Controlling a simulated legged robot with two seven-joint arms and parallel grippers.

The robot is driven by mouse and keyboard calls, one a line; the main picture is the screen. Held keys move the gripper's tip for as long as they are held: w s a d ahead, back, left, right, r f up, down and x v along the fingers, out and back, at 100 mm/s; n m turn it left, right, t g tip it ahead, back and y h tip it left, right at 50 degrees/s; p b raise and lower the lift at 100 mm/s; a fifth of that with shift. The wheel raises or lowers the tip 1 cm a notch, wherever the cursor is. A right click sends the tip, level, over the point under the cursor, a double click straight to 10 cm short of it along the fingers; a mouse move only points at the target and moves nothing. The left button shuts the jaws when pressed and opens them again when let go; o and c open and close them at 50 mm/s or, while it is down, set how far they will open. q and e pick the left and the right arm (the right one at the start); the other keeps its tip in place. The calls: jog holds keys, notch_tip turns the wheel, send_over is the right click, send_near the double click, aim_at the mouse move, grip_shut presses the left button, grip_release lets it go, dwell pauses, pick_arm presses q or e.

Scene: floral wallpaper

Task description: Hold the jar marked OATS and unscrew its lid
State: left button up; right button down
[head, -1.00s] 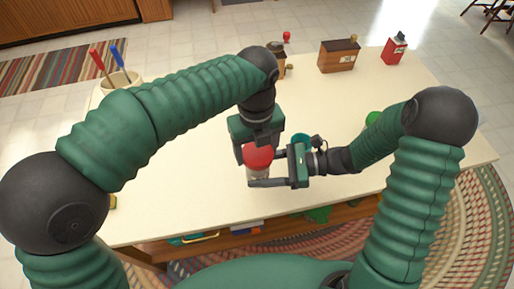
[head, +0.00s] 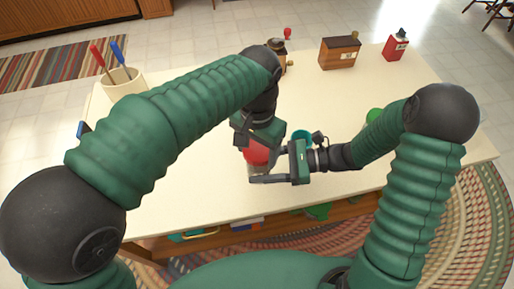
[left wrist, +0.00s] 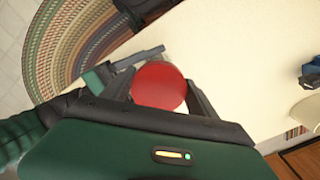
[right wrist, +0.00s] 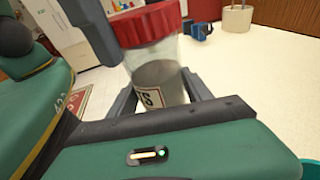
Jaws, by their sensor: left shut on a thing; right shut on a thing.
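A clear jar (right wrist: 165,62) with a red ribbed lid (right wrist: 148,24) stands upright near the front of the table. Its label (right wrist: 150,98) shows only a final S in the right wrist view; the rest is hidden. My right gripper (head: 272,166) comes from the right and is shut around the jar's body. My left gripper (head: 257,143) comes from above and is shut on the red lid, which shows between its fingers in the left wrist view (left wrist: 158,86). The lid sits on the jar's mouth. In the head view the grippers hide much of the jar.
The cream table (head: 190,175) is clear to the left. A crock (head: 122,88) with red and blue handles stands at back left. A wooden box (head: 339,53) and red box (head: 396,47) stand behind.

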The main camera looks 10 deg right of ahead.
pick_arm(q)
jog(key=o, duration=1.5)
jog(key=shift+s+d, duration=0.1)
jog(key=shift+s, duration=0.05)
jog(key=shift+o, duration=0.2)
